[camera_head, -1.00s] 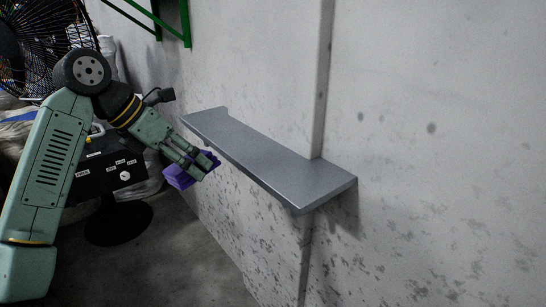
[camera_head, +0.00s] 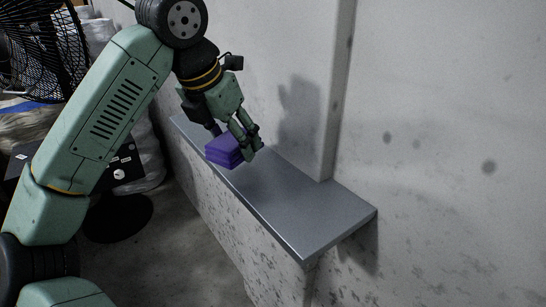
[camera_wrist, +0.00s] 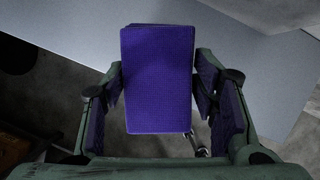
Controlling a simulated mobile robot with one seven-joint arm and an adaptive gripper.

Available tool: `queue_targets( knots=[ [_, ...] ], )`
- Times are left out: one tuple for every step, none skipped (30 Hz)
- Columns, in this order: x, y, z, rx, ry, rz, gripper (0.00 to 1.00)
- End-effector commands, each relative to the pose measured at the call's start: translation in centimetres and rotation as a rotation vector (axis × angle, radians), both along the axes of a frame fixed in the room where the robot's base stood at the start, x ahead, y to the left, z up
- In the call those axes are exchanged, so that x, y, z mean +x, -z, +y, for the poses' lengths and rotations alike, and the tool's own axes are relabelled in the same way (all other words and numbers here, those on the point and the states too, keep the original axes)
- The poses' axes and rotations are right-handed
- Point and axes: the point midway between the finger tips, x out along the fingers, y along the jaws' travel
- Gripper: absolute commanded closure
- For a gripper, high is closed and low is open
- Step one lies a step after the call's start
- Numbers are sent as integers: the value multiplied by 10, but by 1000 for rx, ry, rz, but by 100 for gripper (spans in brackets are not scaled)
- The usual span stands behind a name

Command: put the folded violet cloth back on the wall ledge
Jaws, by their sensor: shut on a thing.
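The folded violet cloth (camera_head: 224,150) is a small layered block. My gripper (camera_head: 242,138) is shut on it and holds it level near the ledge's front edge. In the wrist view the cloth (camera_wrist: 157,80) sits between the two fingers, its far part overlapping the ledge (camera_wrist: 60,58) and its near part over the darker floor. The wall ledge (camera_head: 305,210) is a long grey shelf with a bare top. The cloth appears above the ledge's height; the exact gap, and whether they touch, I cannot tell.
A speckled pale wall (camera_head: 440,110) stands behind the ledge, with a vertical pillar (camera_head: 340,90) meeting its back edge. A black fan (camera_head: 45,50), a dark box (camera_head: 125,165) and wrapped bundles stand at the left. The right part of the ledge is free.

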Motion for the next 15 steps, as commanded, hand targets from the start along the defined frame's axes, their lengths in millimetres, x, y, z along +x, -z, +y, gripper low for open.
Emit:
queue_targets(
  knots=[
    [-2,-1,-15,2,8,-1,69],
    [-4,0,-23,2,8,-1,69],
    [-5,0,-33,2,7,-1,69],
    [-6,1,-40,2,7,-1,69],
    [-8,2,-46,2,7,-1,69],
    [-9,3,-53,0,4,0,69],
    [-10,3,-58,0,5,0,69],
    [-10,4,-62,-1,4,0,69],
    [-11,5,-66,-1,3,1,69],
    [-11,6,-69,-1,2,1,69],
    [-11,6,-70,-2,1,1,69],
    [-12,7,-72,-2,1,1,69],
    [-12,9,-73,-2,1,1,69],
    [-12,11,-73,-2,1,1,69],
    [-12,16,-73,-2,0,3,69]
  ],
)
